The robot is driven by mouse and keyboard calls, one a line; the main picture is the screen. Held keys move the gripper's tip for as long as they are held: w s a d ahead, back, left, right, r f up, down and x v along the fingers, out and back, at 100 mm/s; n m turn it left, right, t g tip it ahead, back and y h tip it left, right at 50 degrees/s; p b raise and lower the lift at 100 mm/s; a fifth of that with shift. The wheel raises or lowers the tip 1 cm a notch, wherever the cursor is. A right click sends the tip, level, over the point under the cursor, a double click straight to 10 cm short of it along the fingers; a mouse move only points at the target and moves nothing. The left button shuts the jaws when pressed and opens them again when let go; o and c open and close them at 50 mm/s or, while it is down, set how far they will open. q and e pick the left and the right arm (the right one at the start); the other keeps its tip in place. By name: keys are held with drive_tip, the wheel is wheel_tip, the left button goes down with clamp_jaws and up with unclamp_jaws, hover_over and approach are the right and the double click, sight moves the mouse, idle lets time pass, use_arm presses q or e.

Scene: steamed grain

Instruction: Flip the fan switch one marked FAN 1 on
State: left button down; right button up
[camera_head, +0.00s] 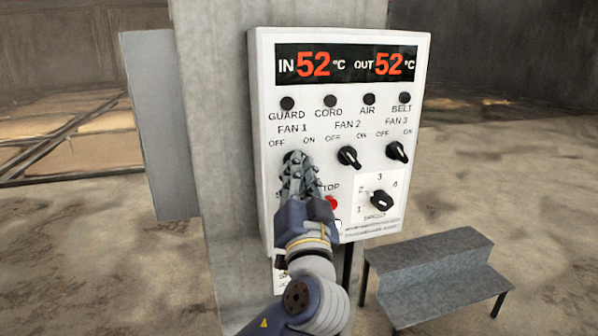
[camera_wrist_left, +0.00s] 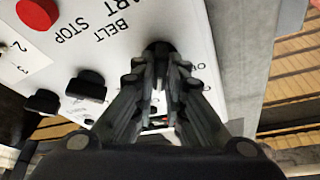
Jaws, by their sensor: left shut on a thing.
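The white control panel (camera_head: 262,60) is fixed to a concrete column. The FAN 1 switch, below its OFF and ON marks, is mostly hidden behind my left gripper (camera_head: 294,160) in the head view. In the left wrist view its dark knob (camera_wrist_left: 159,47) sits at the fingertips of my left gripper (camera_wrist_left: 160,68), which is shut on it. How far the knob is turned cannot be told. My right gripper is not in view.
The FAN 2 knob (camera_head: 348,157) and FAN 3 knob (camera_head: 397,152) are to the right. A red STOP button (camera_head: 331,202) and a numbered selector (camera_head: 381,200) sit lower. A grey step stool (camera_head: 430,265) stands at the lower right.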

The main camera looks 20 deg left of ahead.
use_arm(q)
drive_tip(key=m+h+p, duration=0.1)
drive_tip(key=m, duration=0.2)
drive_tip(key=shift+h+p, duration=0.3)
drive_tip(key=c, duration=1.6)
unclamp_jaws()
drive_tip(key=shift+c, duration=0.2)
drive_tip(key=v, duration=1.2)
